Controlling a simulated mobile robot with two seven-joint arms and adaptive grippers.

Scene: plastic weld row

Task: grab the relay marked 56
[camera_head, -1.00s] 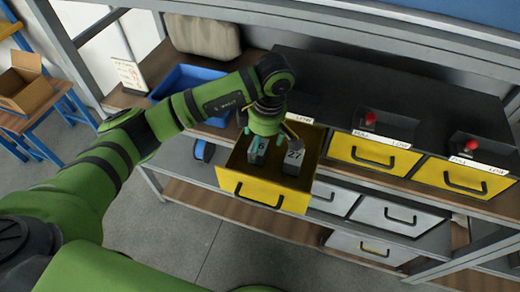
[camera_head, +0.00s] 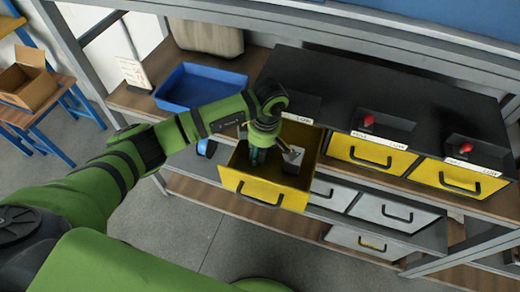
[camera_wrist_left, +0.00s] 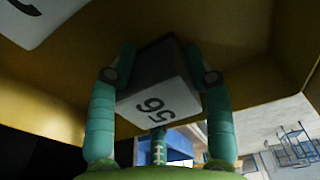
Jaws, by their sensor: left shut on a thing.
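The relay marked 56 (camera_wrist_left: 156,92) is a grey block with a pale face, between my left gripper's two teal fingers in the left wrist view. My left gripper (camera_head: 257,156) reaches down into the open yellow drawer (camera_head: 262,191) and is shut on this relay. In the head view the fingers mostly hide it. I cannot tell whether it is clear of the drawer floor. A second grey relay (camera_head: 292,162) stands to the right in the same drawer. Part of a pale marked face (camera_wrist_left: 28,18) shows at the wrist view's top left. My right gripper is not in view.
Two shut yellow drawers (camera_head: 372,153) (camera_head: 460,177) with red knobs above lie to the right. Grey drawers (camera_head: 382,208) are below. A blue tray (camera_head: 178,103) stands on the shelf at the left. A cardboard box (camera_head: 28,90) sits on a side table.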

